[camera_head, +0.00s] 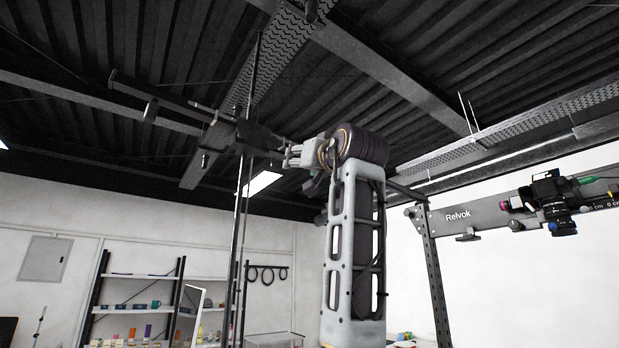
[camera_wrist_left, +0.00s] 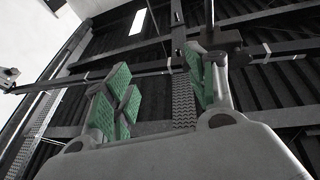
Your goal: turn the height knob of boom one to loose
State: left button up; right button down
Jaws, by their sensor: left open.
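A tall thin stand pole (camera_head: 240,220) rises left of centre in the head view and carries a dark clamp (camera_head: 258,135) and a long boom (camera_head: 170,98). I cannot clearly tell the height knob apart from the other dark parts. My left gripper (camera_head: 291,156) is raised at the right side of the clamp, pointing at it. In the wrist view its green-padded fingers (camera_wrist_left: 165,88) are apart with nothing held between them. The right finger overlaps the clamp area; contact cannot be told. My right gripper is not in view.
A metal frame marked Relvok (camera_head: 460,219) holds a camera (camera_head: 553,203) at the right. Shelves (camera_head: 135,277) with small items stand at the lower left. Dark roof beams (camera_head: 385,75) run overhead. The air below the boom, left of the pole, looks clear.

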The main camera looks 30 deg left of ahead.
pick_arm(q)
jog(key=shift+m+t+h, duration=0.4)
jog(key=shift+h, duration=0.1)
jog(key=shift+w+a+f, duration=0.15)
jog(key=shift+w+f, duration=1.3)
jog(key=shift+f, duration=0.05)
jog(key=shift+o, duration=0.2)
